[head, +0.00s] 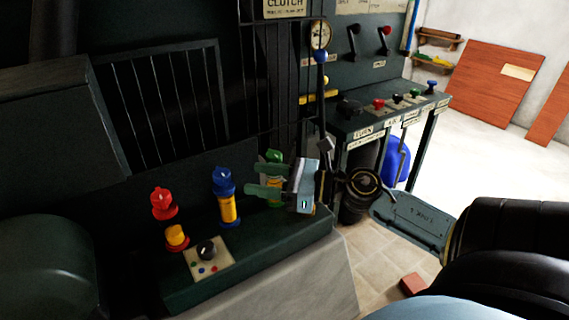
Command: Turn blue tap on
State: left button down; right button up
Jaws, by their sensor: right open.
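The blue tap (223,181) is a blue knob on an upright yellow stem with a blue base, standing on the dark ledge of the machine. The red tap (163,203) stands to its left. The green tap (274,157) stands to its right, partly hidden by my right gripper. My right gripper (254,178) is open, with its two green fingers pointing left toward the blue tap. A small gap shows between the fingertips and the blue tap, and nothing is seen held. I cannot tell how far the fingers are in front of the green tap. My left gripper is not in view.
A plate with a black knob (207,250) sits on the ledge in front of the taps. A barred dark panel (160,95) rises behind. A control bench (372,118) with coloured knobs and levers stands right. Open floor lies beyond.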

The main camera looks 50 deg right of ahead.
jog(key=shift+v, duration=2.2)
